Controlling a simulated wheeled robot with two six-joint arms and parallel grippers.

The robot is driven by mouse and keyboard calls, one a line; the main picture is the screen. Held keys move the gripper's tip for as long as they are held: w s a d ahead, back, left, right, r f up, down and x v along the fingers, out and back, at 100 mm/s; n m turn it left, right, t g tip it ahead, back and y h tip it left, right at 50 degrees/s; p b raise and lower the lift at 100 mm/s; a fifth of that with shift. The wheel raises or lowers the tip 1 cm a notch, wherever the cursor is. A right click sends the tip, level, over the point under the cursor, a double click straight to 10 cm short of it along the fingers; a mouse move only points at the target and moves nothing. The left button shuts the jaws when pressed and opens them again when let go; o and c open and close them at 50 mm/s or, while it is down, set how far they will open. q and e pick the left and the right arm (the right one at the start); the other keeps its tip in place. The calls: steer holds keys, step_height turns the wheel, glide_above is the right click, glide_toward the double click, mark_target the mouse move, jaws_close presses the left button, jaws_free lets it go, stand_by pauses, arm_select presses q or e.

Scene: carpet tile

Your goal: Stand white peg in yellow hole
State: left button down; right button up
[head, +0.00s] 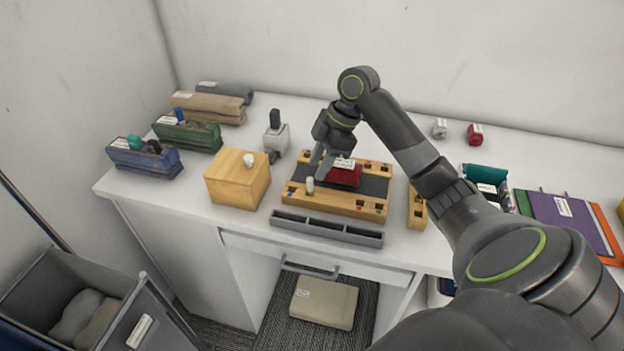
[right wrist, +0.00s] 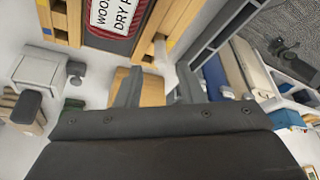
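A white peg (head: 310,185) stands upright at the left end of the front wooden rail of the board (head: 335,203). My right gripper (head: 318,163) is just above and behind this peg, pointing down, with its fingers apart. In the right wrist view the open fingers (right wrist: 160,82) show empty space between them, and a white piece (right wrist: 160,48), seemingly the peg, lies beyond the tips. The board has several dark holes with small coloured marks; I cannot tell for certain which is the yellow one. My left gripper is not in view.
A red labelled pad (head: 345,175) lies on the board's dark middle. A wooden box with a white knob (head: 238,185) stands to the left. A grey divided tray (head: 325,229) lies in front. A small wooden block (head: 417,210) is at the right. Bins and folders line the desk's sides.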

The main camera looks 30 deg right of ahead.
steer(key=v, duration=0.6)
steer(key=shift+b, duration=0.3)
steer(key=shift+a+f, duration=0.1)
